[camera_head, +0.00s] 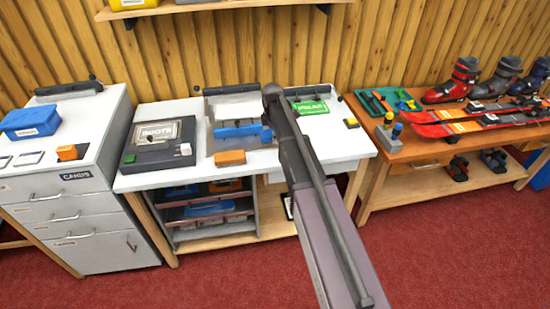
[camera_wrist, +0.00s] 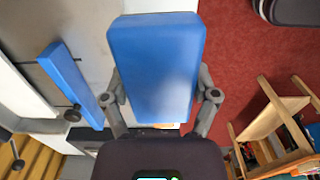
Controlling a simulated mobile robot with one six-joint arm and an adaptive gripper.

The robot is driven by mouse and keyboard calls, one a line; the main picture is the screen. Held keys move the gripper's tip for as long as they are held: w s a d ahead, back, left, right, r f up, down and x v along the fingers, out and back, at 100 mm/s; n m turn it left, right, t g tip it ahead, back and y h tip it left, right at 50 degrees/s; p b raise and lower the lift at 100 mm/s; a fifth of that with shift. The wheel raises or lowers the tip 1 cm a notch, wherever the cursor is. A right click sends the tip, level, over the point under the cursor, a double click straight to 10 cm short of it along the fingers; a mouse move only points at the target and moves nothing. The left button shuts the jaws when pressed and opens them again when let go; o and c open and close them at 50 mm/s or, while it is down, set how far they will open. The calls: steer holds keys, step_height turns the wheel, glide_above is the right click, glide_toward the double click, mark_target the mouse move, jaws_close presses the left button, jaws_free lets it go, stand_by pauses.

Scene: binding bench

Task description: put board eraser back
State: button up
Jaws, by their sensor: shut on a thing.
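A blue block with rounded edges, the likely board eraser (camera_wrist: 155,60), fills the upper middle of the wrist view. My gripper (camera_wrist: 161,96) is shut on it, one finger along each side. In the head view my arm crosses the right part of the white bench, and the gripper and held block are mostly hidden behind it. No label shows on the block, and its resting place cannot be told.
The white bench (camera_head: 320,146) carries a dark BOOTS box (camera_head: 160,143), a blue bar (camera_head: 237,131), an orange block (camera_head: 230,157) and a green tray (camera_head: 310,107). A drawer cabinet (camera_head: 84,190) stands left. A wooden bench (camera_head: 412,149) with skis (camera_head: 480,118) stands right.

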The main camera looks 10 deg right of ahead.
steer(key=s+d+f+b, duration=0.2)
steer(key=s+d, duration=0.1)
steer(key=s, duration=0.4)
steer(key=s+d+f+b, duration=0.2)
steer(key=s+d, duration=0.1)
steer(key=s, duration=0.5)
steer(key=shift+d+f+b, duration=0.35)
steer(key=shift+s, duration=0.1)
steer(key=b, duration=0.1)
glide_above(277, 157)
steer(key=s, duration=0.1)
steer(key=shift+s+d+f, duration=0.1)
steer(key=shift+s+f, duration=0.05)
steer(key=shift+f, duration=0.55)
steer(key=shift+w, duration=0.35)
steer(key=shift+w+a+f+b, duration=0.2)
steer(key=shift+w+f+b, duration=0.1)
steer(key=shift+f+b, duration=1.55)
steer(key=shift+b, duration=0.15)
steer(key=shift+f, duration=0.15)
